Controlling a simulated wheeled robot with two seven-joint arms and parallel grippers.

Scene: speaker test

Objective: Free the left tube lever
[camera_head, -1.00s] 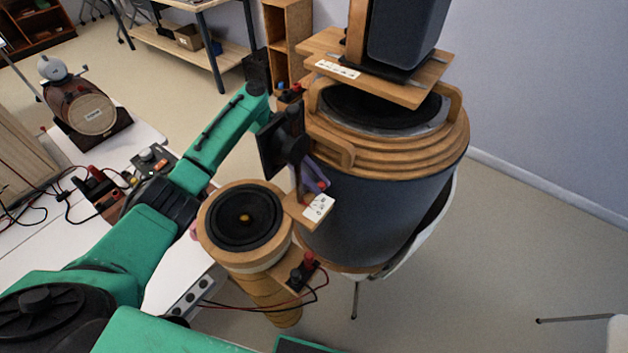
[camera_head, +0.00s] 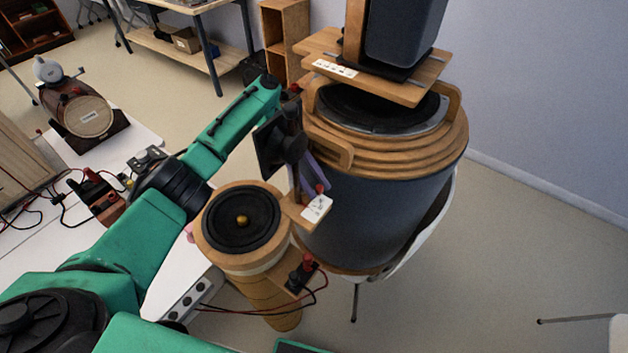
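The left tube is a wooden tube with a black speaker cone (camera_head: 240,217) facing up, standing in front of a large dark drum (camera_head: 375,215). A small wooden bracket with a white label (camera_head: 317,208) joins its right side. A small red knob (camera_head: 320,188), perhaps the lever's end, shows just above the label. My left gripper (camera_head: 307,188) points down at this bracket, its purple finger close beside the knob. The black gripper body hides part of the bracket, and I cannot tell whether the fingers touch or hold the lever. My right gripper is out of view.
Red and black terminals (camera_head: 301,272) with loose cables sit low on the tube's right. A wooden platform (camera_head: 400,82) with a dark speaker (camera_head: 405,35) stands above the drum. A white table (camera_head: 150,135) with a small barrel (camera_head: 88,115) is at left. Open floor lies right.

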